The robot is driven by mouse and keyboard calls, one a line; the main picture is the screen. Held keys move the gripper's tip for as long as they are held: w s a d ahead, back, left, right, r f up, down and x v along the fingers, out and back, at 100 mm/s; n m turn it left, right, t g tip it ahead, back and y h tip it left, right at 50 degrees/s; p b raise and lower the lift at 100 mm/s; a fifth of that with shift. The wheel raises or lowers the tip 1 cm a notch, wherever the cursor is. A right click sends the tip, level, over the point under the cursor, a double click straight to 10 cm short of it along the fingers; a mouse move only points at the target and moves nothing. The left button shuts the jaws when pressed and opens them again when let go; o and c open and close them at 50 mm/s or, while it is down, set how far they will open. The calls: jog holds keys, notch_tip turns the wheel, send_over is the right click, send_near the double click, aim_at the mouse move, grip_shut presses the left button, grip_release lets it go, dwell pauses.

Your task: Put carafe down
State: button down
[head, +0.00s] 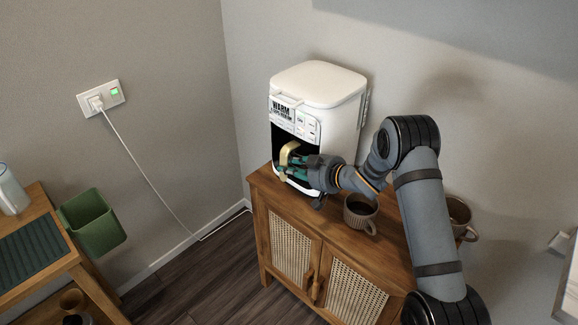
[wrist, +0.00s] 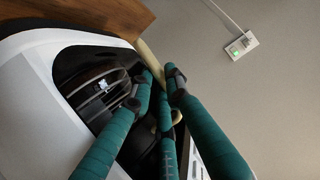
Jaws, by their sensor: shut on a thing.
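The carafe shows mainly as its pale yellow handle (head: 288,151), at the front opening of the white coffee machine (head: 335,86). My gripper (head: 296,164) reaches in from the right and is shut on the handle. In the wrist view, the green fingers of my gripper (wrist: 160,79) lie on either side of the pale handle (wrist: 149,58). The carafe's body is dark and mostly hidden in the machine's bay. I cannot tell whether its base rests on the machine.
The machine stands on a wooden cane-door cabinet (head: 292,248). A mug of dark liquid (head: 360,213) stands below my arm, with another mug (head: 459,214) behind my arm at right. A side table (head: 62,266) with a green bin (head: 92,223) is at left. A cord runs to the wall outlet (head: 101,98).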

jog(key=c, duration=2.2)
grip_release()
jog(key=o, duration=0.5)
jog(key=b+v, duration=0.1)
jog(key=v, duration=1.1)
jog(key=shift+s+b, duration=0.1)
jog(key=shift+b, duration=0.2)
